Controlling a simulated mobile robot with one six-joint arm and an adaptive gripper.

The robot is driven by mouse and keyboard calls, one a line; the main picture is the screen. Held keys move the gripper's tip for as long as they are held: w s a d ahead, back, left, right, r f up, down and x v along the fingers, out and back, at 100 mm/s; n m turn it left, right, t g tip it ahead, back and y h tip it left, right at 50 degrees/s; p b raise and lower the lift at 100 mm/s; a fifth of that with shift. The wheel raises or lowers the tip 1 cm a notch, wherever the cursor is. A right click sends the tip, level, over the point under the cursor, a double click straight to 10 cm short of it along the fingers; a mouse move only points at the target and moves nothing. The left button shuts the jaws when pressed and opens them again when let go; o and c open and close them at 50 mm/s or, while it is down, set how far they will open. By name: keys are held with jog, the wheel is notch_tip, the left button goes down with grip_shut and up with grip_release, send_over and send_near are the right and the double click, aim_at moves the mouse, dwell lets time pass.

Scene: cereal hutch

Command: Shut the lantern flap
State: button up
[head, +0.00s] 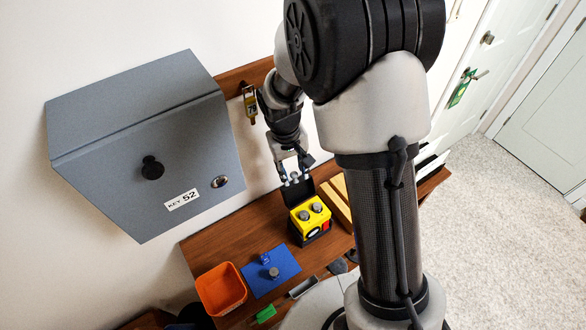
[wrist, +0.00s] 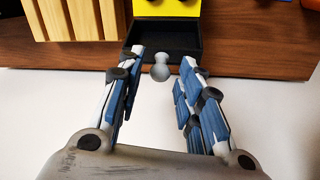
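The lantern (head: 310,215) is a yellow block with round grey knobs on top, set in a black case. Its black flap (head: 297,191) stands open, raised at the back of the yellow part. In the wrist view the flap (wrist: 200,46) is a dark panel at the top, with a grey round knob (wrist: 160,72) in front of it. My gripper (head: 294,179) is at the flap's upper edge. In the wrist view my gripper (wrist: 162,55) is open, its fingers on either side of the knob, with visible gaps.
A grey wall cabinet (head: 145,150) marked "KEY 52" hangs at left. On the wooden shelf (head: 220,247) are an orange bin (head: 221,288), a blue mat (head: 270,283) and a green block (head: 266,313). A ribbed wooden block (wrist: 80,20) stands close to the lantern.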

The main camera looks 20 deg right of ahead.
grip_shut()
dwell(0.3)
